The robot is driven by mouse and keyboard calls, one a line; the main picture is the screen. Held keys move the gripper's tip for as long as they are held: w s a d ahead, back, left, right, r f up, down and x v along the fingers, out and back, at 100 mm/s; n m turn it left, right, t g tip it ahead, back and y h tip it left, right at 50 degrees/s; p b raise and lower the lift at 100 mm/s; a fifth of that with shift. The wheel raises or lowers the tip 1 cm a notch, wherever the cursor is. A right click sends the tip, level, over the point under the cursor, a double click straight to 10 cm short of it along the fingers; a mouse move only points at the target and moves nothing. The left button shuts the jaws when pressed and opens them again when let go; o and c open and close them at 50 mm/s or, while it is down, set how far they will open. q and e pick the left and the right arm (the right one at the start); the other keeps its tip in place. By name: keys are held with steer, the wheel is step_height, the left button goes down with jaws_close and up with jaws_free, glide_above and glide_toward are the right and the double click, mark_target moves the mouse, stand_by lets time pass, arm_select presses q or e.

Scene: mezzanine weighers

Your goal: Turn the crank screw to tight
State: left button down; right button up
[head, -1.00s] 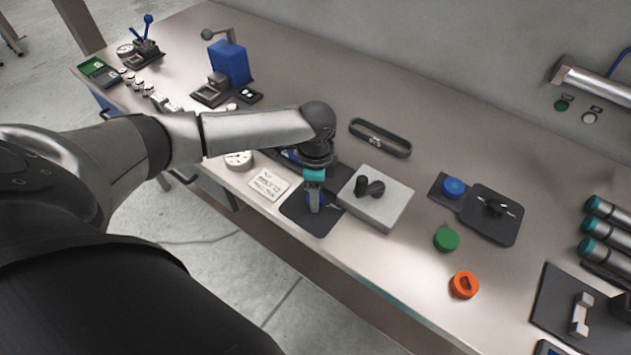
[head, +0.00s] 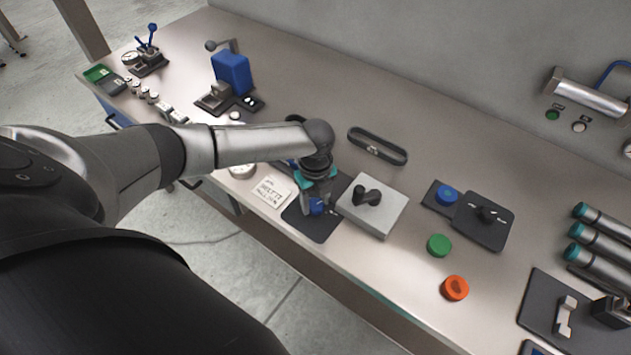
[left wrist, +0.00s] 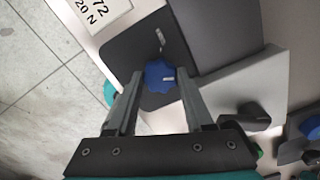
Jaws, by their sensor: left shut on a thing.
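A blue lobed knob (left wrist: 158,78) with a white line on its top sits on a dark plate (left wrist: 120,47), which lies near the front edge of the bench. I take it for the crank screw. My left gripper (left wrist: 159,84) is shut on the knob, one finger on each side of it. In the head view the left gripper (head: 317,209) points down over the dark plate (head: 305,226), and part of the blue knob (head: 316,205) shows between the fingers. A small light mark (left wrist: 160,38) is on the plate beyond the knob. My right gripper is not in view.
A grey box with a black handle (head: 373,206) stands just right of the plate. A white label card (head: 271,190) lies to its left. Green (head: 439,245) and orange (head: 455,288) round pieces lie further right. A black oval ring (head: 378,145) lies behind.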

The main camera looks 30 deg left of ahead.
mark_target(316, 205)
arm_select(q)
steer(key=m, duration=0.3)
steer(key=shift+m, duration=2.1)
steer(key=shift+c, duration=1.4)
jaws_free()
step_height(316, 205, up, 15)
steer(key=p, duration=0.1)
steer(key=shift+r, duration=0.15)
